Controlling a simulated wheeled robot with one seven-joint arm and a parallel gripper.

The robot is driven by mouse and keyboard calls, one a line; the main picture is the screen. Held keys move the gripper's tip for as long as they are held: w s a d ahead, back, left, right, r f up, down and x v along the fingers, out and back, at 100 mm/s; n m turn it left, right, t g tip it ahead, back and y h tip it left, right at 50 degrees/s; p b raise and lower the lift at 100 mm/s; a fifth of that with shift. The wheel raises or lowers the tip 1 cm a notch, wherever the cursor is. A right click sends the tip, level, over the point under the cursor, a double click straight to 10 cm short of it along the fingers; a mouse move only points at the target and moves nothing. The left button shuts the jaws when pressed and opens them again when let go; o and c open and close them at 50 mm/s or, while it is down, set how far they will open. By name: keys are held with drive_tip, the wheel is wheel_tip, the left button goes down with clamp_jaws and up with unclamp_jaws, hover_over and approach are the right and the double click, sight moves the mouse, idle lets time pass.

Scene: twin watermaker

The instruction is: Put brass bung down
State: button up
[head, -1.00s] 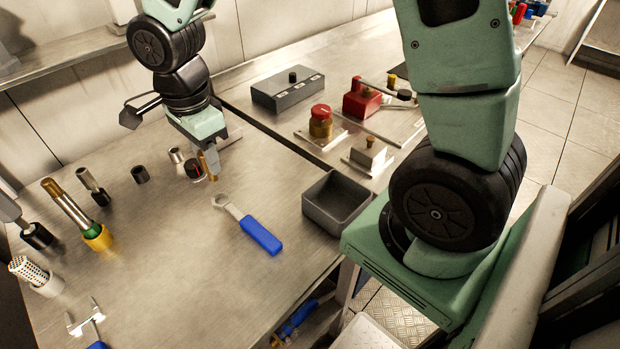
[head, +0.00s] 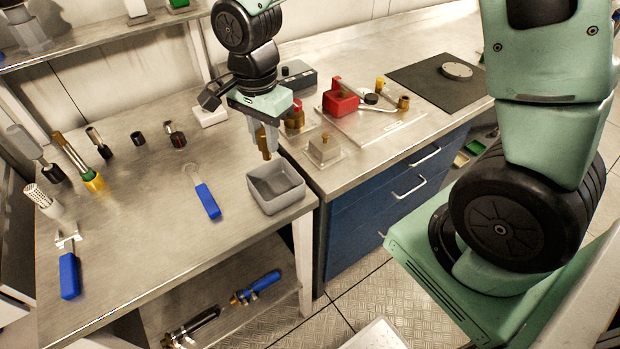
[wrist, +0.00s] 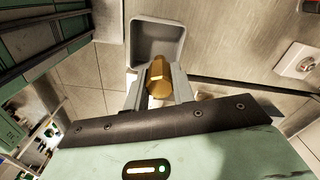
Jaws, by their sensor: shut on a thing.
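My gripper (head: 263,143) is shut on the brass bung (head: 264,150). It holds the bung above the back edge of an open grey tray (head: 288,203), which stands at the right edge of the left table. In the wrist view the brass bung (wrist: 159,77) sits between the two fingers, in front of the near part of the grey tray (wrist: 136,42). The tray's inside looks empty where it shows. The bung appears apart from the tray, but its exact height above it is hard to tell.
A blue-handled wrench (head: 207,202) lies left of the tray. Several fittings stand at the table's left. On the right counter are a metal block (head: 324,150), a red block (head: 341,98) and a black mat (head: 440,78). The table's front middle is clear.

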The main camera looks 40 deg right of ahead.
drive_tip(key=shift+s+d+f+p, duration=0.15)
drive_tip(key=shift+f+p, duration=0.1)
drive_tip(key=shift+f, duration=1.4)
drive_tip(key=shift+s+d+f+p, duration=0.1)
drive_tip(key=shift+f+p, duration=0.1)
drive_tip(key=shift+f, duration=1.45)
drive_tip(key=shift+s+d+f+p, duration=0.15)
drive_tip(key=shift+f+p, duration=0.1)
drive_tip(key=shift+f, duration=1.4)
drive_tip(key=shift+f, duration=0.1)
drive_tip(key=o, duration=0.9)
